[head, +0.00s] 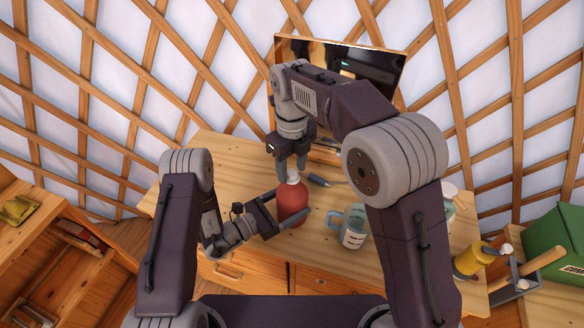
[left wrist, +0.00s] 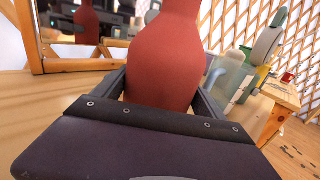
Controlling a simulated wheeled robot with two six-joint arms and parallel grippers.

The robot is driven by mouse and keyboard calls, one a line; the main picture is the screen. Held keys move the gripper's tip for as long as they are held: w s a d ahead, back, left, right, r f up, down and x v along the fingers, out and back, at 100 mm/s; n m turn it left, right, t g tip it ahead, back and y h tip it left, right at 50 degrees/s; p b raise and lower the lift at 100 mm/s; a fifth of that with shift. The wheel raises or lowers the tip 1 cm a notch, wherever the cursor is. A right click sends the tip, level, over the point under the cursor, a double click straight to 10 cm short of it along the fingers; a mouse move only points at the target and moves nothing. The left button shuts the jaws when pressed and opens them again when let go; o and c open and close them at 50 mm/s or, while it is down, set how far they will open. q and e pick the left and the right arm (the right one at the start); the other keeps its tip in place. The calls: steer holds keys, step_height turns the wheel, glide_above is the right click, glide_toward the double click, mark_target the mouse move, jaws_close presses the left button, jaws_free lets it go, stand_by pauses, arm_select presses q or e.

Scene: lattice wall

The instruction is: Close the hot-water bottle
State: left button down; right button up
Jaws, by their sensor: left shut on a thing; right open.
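The red hot-water bottle (head: 293,206) stands upright on the wooden table. It also fills the middle of the left wrist view (left wrist: 165,55). My left gripper (head: 284,212) is shut on its body from the left, one finger on each side. A small white piece (head: 293,177) shows at the bottle's top, just under my right gripper. My right gripper (head: 292,168) points down over the bottle's neck and is open around or just above the white piece; I cannot tell which. The bottle's neck is partly hidden by the right gripper.
A blue mug (head: 352,228) stands to the right of the bottle. A blue-tipped tool (head: 319,180) lies behind. A framed dark screen or mirror (head: 362,64) stands at the table's back. A yellow cylinder (head: 473,260) and a green box (head: 558,243) are at the far right.

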step_height(320, 180, up, 4)
steer(key=shift+r, duration=0.1)
steer(key=shift+o, duration=0.3)
